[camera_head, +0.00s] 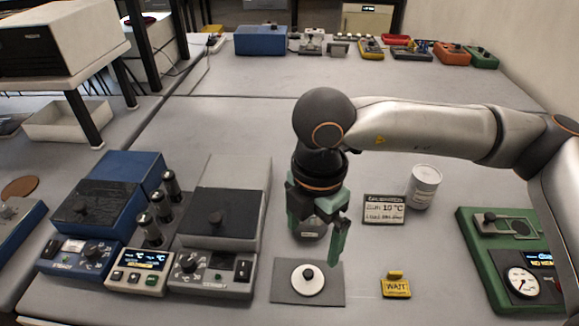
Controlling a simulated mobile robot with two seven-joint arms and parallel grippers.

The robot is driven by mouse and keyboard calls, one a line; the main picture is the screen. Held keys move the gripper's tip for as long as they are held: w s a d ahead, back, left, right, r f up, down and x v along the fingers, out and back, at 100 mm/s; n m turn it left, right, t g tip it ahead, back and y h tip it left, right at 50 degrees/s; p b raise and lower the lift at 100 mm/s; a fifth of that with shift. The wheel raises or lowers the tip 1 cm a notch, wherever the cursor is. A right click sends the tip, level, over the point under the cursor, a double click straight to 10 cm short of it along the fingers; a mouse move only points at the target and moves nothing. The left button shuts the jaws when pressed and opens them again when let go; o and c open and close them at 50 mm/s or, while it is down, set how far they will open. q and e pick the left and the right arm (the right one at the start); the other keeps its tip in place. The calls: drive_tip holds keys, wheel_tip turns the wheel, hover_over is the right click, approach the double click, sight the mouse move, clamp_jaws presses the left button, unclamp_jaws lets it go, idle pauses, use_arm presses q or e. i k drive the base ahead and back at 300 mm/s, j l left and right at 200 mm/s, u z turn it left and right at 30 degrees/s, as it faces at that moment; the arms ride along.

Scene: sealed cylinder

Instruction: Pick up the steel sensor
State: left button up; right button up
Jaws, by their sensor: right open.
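My right gripper (316,232) comes down from above near the middle of the front table, its green-tipped fingers apart. A grey, rounded metallic object (309,229) shows between and behind the fingers, partly hidden by them; it may be the steel sensor. I cannot tell whether the fingers touch it. Several dark-topped metallic cylinders stand in a rack left of the gripper, one of them at the front (149,231); they are apart from the gripper. My left gripper is not in view.
A label card (384,210), a pale can (424,186), a yellow WAIT sign (396,287) and a green gauge unit (485,250) are to the right. Blue and grey boxes crowd the left.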

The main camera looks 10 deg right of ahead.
sight(169, 179)
drive_tip(key=k, duration=1)
